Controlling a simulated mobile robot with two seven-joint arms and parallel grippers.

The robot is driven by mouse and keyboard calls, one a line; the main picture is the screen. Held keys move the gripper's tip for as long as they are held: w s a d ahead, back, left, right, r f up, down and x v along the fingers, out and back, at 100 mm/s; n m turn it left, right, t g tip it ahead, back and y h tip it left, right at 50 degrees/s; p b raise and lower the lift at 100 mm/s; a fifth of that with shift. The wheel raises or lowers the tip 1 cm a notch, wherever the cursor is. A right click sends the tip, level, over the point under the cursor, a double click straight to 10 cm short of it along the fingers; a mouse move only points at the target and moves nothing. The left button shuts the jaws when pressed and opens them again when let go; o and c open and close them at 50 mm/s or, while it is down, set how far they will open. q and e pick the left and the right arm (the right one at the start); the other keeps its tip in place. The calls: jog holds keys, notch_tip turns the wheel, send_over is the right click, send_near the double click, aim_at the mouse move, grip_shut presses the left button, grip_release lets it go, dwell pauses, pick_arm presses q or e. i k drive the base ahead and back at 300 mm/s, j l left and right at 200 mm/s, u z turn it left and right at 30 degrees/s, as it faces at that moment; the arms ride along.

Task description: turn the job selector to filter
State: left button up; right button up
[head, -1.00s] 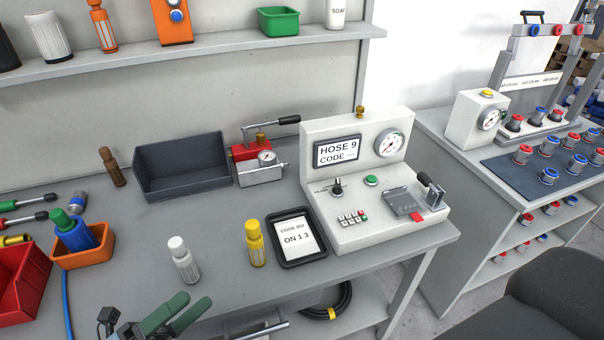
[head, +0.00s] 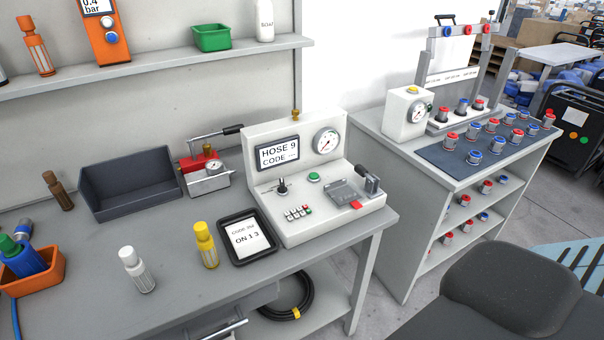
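The test machine (head: 318,221) is a white console on the grey bench, with a display (head: 277,153) reading "HOSE 9 CODE". The job selector (head: 282,187) is a black knob on its sloped front, left of a green button (head: 314,177). The labels around the knob are too small to read, so its setting cannot be told. A keypad (head: 298,213) with small buttons sits below the knob. Neither of my grippers shows in the head view.
A black-framed tablet (head: 247,238) reading "ON 1 3" lies left of the machine. Yellow (head: 205,245) and white (head: 137,270) bottles stand farther left. A second bench (head: 440,176) holds red and blue fittings.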

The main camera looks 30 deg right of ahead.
aim_at(282, 189)
jog(key=j+z, duration=0.1)
jog(key=z, duration=0.35)
jog(key=j+z, duration=0.15)
jog(key=z, duration=0.3)
